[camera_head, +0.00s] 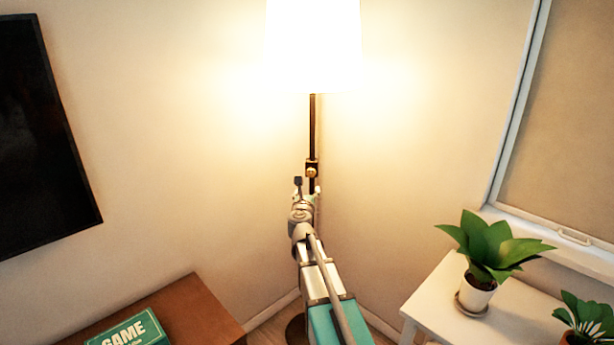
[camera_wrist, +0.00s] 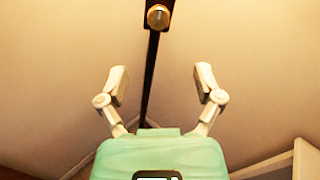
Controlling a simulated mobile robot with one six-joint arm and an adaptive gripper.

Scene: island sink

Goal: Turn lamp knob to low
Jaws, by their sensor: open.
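The floor lamp (camera_head: 313,45) is lit, with a bright white shade on a thin black pole. Its round brass knob (camera_head: 311,172) sits on a dark block on the pole, just above the end of my arm. In the wrist view the knob (camera_wrist: 158,17) is at the top, a little left of centre. My gripper (camera_wrist: 160,80) is open, with its two pale fingers spread on either side of the pole as seen in the picture. The knob appears beyond the fingertips and nothing is held. In the head view my arm hides the lower pole.
A brown wooden table (camera_head: 205,310) with a green game box (camera_head: 130,330) is at lower left. A white table (camera_head: 490,318) with potted plants (camera_head: 492,250) is at lower right. A dark screen (camera_head: 45,140) hangs on the left wall. Space around the knob looks clear.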

